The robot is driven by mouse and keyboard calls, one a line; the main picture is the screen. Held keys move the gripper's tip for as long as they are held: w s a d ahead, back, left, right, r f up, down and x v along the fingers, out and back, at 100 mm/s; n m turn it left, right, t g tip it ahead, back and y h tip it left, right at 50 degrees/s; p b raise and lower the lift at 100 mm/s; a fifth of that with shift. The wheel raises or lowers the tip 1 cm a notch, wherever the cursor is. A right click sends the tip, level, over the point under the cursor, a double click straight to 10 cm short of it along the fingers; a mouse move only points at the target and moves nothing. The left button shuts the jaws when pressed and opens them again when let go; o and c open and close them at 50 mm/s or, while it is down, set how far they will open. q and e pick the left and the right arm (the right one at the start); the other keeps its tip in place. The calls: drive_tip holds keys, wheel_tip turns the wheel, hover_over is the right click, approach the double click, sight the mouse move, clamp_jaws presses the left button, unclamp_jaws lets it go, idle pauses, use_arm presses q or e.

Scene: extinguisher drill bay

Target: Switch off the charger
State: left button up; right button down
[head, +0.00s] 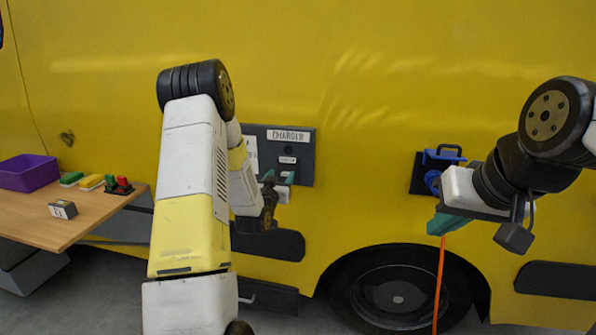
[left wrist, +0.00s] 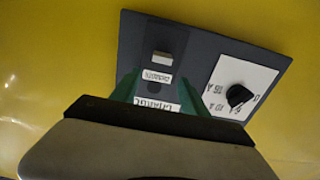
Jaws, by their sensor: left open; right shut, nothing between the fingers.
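The charger panel (head: 305,165) is a dark grey plate with a CHARGER label (head: 288,135), fixed to the yellow van side. In the left wrist view, seen upside down, a small pale switch (left wrist: 162,62) stands out from the panel beside a small label (left wrist: 157,79). A black knob (left wrist: 238,95) sits on a white plate with amp marks. My left gripper (head: 280,177) is open in front of the panel's lower part, its green fingers on either side of the switch's column. I cannot tell whether they touch it. My right gripper (head: 447,223) is shut and empty, apart from the panel.
A blue socket piece (head: 442,155) on a black plate is right of the panel, behind my right gripper. An orange cable (head: 439,285) hangs below. A wooden table (head: 30,215) at left holds a purple bin (head: 28,172), coloured blocks and a small meter-like box (head: 63,209).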

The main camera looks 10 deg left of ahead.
sight(287, 168)
use_arm(q)
drive_tip(key=w, duration=0.5)
drive_tip(key=shift+d, duration=0.1)
drive_tip(key=shift+c, duration=0.2)
